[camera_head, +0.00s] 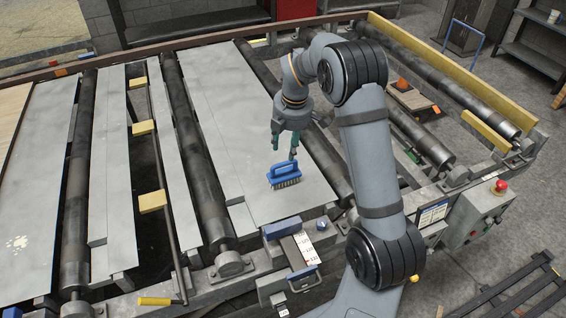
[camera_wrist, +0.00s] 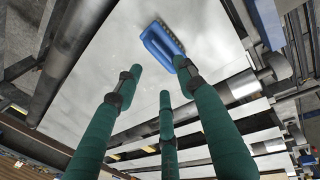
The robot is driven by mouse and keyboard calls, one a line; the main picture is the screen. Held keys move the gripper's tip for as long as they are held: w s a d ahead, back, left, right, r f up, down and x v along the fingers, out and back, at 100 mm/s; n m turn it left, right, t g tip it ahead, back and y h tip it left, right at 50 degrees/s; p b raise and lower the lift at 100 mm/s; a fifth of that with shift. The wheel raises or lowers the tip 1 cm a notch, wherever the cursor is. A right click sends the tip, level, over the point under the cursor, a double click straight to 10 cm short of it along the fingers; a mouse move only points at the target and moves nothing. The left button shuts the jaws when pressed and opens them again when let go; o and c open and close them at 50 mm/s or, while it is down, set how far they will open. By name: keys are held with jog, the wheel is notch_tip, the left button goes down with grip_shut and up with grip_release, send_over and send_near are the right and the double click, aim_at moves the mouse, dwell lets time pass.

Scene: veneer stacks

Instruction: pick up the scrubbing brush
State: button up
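In the wrist view the brush (camera_wrist: 161,42) is at the top centre, beyond the fingertips. My gripper (camera_head: 285,145) hangs above and behind the brush in the head view. Its green fingers (camera_wrist: 160,90) are spread apart with nothing between them. The right fingertip looks close to the brush in the wrist view; I cannot tell whether it touches.
Dark rollers (camera_head: 183,140) run between the grey sheets (camera_head: 225,110). A blue-handled part (camera_head: 303,279) with a scale stands at the front edge. A control box with a red button (camera_head: 501,185) is at the right. The sheet left of the brush is clear.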

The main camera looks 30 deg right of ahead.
aim_at(284, 163)
jog(key=x, duration=0.4)
jog(key=shift+d+f+p, duration=0.1)
jog(key=shift+f+p, duration=0.2)
jog(key=shift+f, duration=0.05)
jog(key=shift+w+p+x, duration=0.2)
jog(key=shift+p+x, duration=1.05)
jog(key=shift+x, duration=1.45)
jog(key=shift+r, duration=0.1)
jog(key=shift+c, duration=0.3)
grip_shut()
